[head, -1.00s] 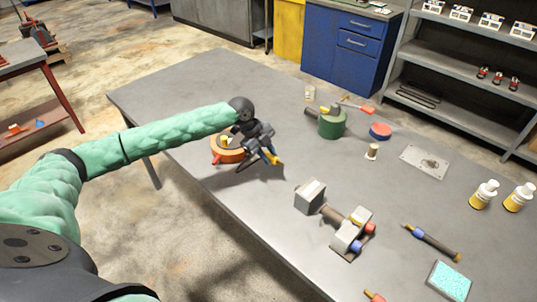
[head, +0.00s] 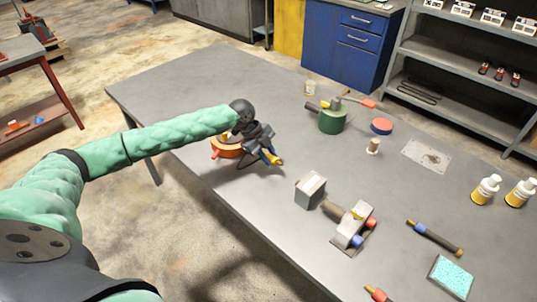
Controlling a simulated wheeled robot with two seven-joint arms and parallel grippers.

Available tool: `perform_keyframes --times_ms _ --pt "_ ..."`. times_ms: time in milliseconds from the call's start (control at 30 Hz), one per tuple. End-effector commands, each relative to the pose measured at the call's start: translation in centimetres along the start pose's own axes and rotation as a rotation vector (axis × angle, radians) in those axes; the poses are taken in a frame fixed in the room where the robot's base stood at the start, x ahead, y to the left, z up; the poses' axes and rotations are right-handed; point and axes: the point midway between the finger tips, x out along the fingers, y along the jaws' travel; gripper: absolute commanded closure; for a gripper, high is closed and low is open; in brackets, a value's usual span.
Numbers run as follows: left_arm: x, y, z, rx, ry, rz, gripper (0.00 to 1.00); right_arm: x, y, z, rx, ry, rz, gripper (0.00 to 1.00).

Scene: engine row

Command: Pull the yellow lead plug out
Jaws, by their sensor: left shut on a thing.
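My left gripper (head: 266,146) is low over the left part of the table, right beside an orange ring-shaped piece (head: 226,151). It is shut on a small yellow piece (head: 274,159) that looks like the yellow lead plug. The yellow end sticks out to the lower right of the fingers. The dark fingers hide most of it, and I cannot tell whether it is still seated in anything or touches the table. My right gripper is not in view.
Right of the gripper stand a grey block (head: 310,190) and a grey fixture (head: 349,230) with red and blue ends. A green pot (head: 333,121), a red-topped disc (head: 381,126) and white bottles (head: 485,190) stand farther off. The table (head: 230,85) is clear behind the arm.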

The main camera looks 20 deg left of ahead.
Motion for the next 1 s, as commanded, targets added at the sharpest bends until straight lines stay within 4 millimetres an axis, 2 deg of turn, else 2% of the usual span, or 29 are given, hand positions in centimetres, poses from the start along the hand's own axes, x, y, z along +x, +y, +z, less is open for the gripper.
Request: perform_keyframes --times_ms 1000 --pt "3.0 0.9 1.2 -0.001 0.001 0.0 1.0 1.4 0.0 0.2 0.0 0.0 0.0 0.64"
